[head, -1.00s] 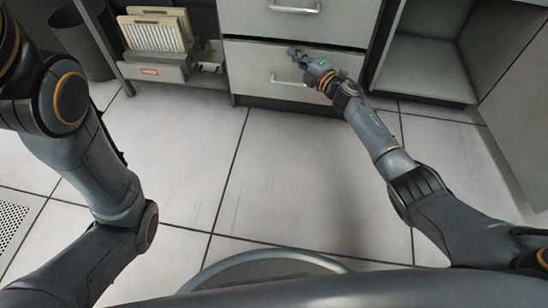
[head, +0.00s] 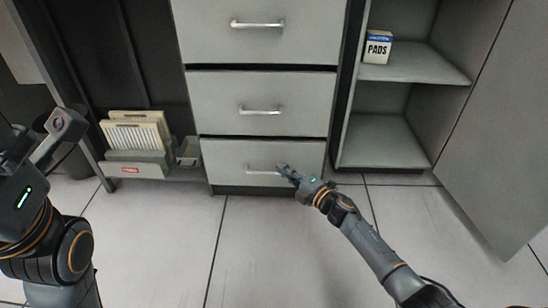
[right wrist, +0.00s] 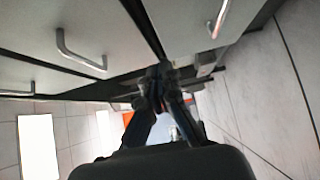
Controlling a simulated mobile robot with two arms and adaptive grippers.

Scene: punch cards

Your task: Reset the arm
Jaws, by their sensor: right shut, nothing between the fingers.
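My right gripper (head: 284,169) is in front of the bottom drawer (head: 225,160), at the right end of its handle (head: 258,171). It is shut and empty. In the right wrist view its fingertips (right wrist: 162,72) are together, with drawer fronts and a bar handle (right wrist: 78,52) above them. I cannot tell whether it touches the handle.
Two more closed drawers are above, a middle one (head: 220,100) and a top one (head: 215,35). An open cabinet (head: 415,75) at right holds a PADS box (head: 377,47); its door (head: 490,150) stands open. A card rack (head: 135,170) stands at left. The floor (head: 270,250) in front is clear.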

